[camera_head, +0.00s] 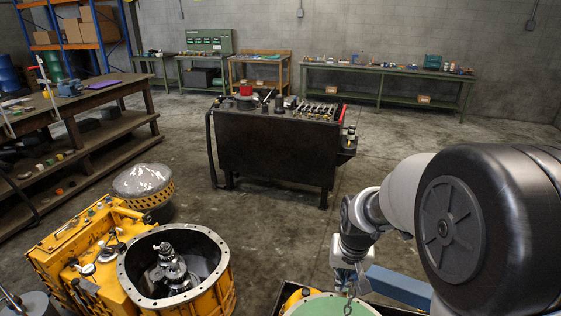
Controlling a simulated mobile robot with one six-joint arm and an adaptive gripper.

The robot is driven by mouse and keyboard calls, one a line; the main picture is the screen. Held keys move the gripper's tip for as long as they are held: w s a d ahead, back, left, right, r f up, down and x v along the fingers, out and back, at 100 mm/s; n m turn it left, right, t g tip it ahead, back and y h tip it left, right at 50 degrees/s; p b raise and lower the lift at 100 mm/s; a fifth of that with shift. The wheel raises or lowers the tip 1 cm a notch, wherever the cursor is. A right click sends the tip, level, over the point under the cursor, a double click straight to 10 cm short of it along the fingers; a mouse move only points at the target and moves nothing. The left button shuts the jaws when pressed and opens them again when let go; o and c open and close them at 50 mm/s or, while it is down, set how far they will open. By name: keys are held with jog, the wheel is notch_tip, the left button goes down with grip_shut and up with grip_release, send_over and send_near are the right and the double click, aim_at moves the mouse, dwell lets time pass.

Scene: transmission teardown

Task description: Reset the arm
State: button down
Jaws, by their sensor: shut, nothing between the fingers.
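My arm comes in from the right, with a large black joint and pale grey links. My gripper (349,284) hangs at its end, pointing down near the bottom of the view, small and partly unclear. It appears shut with nothing held. It is above or in front of a round green-topped part (325,306) at the bottom edge; the gap between them cannot be judged. A small dark hook-like shape shows just below the gripper. The yellow transmission housing (90,255) with its open round bell end (213,235) stands at the lower left, apart from my gripper.
A dark cart (275,152) with tools and small parts on top stands mid-floor. A blue beam (399,286) lies beside my arm. A wooden bench (112,94) is at left, a mesh-sided drum (143,184) behind the housing, and a green bench (390,98) along the wall.

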jog(key=s+r+t, duration=0.1)
jog(key=s+r, duration=1)
jog(key=r, duration=0.1)
jog(key=s+r+n+t, duration=0.1)
jog(key=s+r, duration=0.1)
jog(key=s, duration=1.1)
jog(key=shift+s+a+r+n, duration=0.15)
jog(key=shift+a+r+n, duration=0.2)
jog(key=shift+a+n, duration=0.1)
dwell(0.6)
